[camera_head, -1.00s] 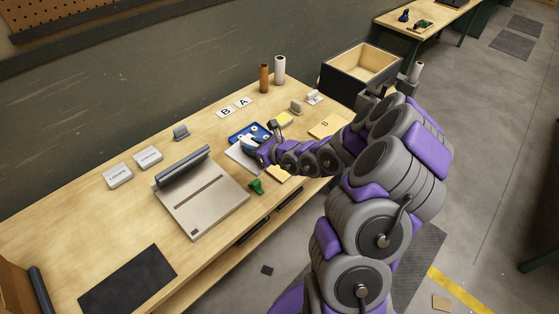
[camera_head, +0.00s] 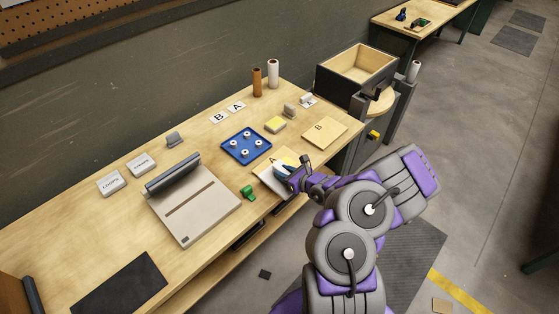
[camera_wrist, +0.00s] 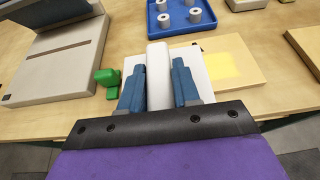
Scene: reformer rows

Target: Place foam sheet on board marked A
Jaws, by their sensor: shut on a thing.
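My gripper (camera_head: 284,174) is shut on a white upright bar on the foam sheet. The bar stands between my blue fingers (camera_wrist: 158,100) in the wrist view. The white foam sheet (camera_head: 266,180) spreads flat behind the fingers, and its edge also shows in the wrist view (camera_wrist: 196,66). It overlaps the left part of a tan board (camera_head: 289,154) with a pale yellow patch, also in the wrist view (camera_wrist: 246,72). I cannot tell whether sheet and board touch. A board marked B (camera_head: 324,133) lies to the right.
A blue tray (camera_head: 245,158) with several white rings lies behind the sheet. A green piece (camera_head: 248,192) and a beige press-like device (camera_head: 196,208) are to the left. Letter cards A (camera_head: 236,106) and B (camera_head: 218,118) lie near the wall. A yellow-topped block (camera_head: 276,124) sits behind the boards.

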